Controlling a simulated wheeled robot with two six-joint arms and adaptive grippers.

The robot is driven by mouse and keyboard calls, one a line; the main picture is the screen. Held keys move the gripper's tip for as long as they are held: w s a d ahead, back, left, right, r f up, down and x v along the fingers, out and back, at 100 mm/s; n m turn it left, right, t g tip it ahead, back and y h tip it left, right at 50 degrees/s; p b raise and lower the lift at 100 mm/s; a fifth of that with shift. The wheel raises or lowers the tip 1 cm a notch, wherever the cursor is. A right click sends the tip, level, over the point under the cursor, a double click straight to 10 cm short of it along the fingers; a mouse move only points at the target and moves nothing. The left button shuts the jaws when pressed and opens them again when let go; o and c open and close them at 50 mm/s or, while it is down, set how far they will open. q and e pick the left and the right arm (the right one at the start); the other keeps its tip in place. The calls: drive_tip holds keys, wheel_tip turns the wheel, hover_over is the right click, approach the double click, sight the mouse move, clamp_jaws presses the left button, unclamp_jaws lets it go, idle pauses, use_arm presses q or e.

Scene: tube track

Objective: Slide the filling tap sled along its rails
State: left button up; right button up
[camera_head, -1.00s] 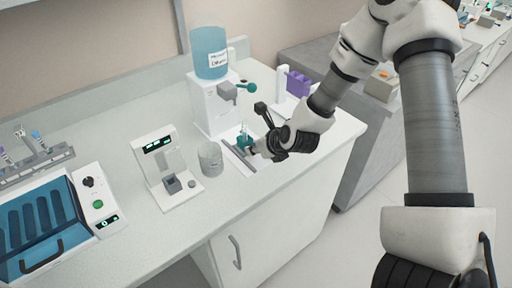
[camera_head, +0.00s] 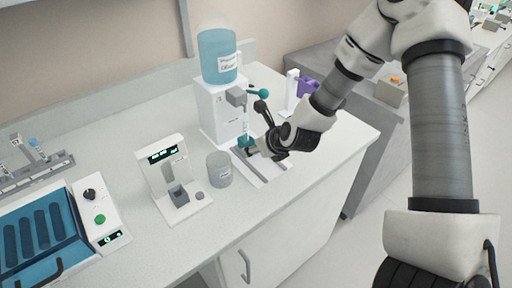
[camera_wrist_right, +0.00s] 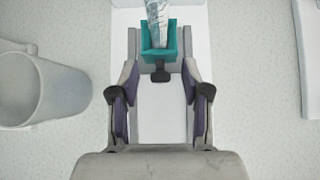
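The tap sled is a teal block (camera_head: 246,142) on a pair of rails (camera_head: 262,172) on a white base in front of the dispenser. It holds an upright clear tube (camera_head: 245,121) below the tap. In the right wrist view the teal sled (camera_wrist_right: 158,54) is at the top centre, with a black knob (camera_wrist_right: 160,75) on its near side. My right gripper (camera_wrist_right: 160,88) is open, its fingers on both sides of the knob with visible gaps. In the head view my right gripper (camera_head: 258,147) is at the sled, partly hiding knob and rails. My left gripper is not in view.
The white dispenser (camera_head: 209,108) with a blue tank (camera_head: 218,60) stands behind the sled. A clear beaker (camera_head: 219,168) stands close left of the rails. A white device with a display (camera_head: 165,158) is further left. A purple item (camera_head: 307,87) stands right of the dispenser.

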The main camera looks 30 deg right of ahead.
drive_tip(key=v, duration=0.7)
drive_tip(key=shift+s+d+r, duration=0.1)
drive_tip(key=shift+s+r, duration=0.15)
drive_tip(key=shift+s, duration=0.05)
drive_tip(key=shift+w, duration=0.1)
drive_tip(key=shift+f, duration=0.1)
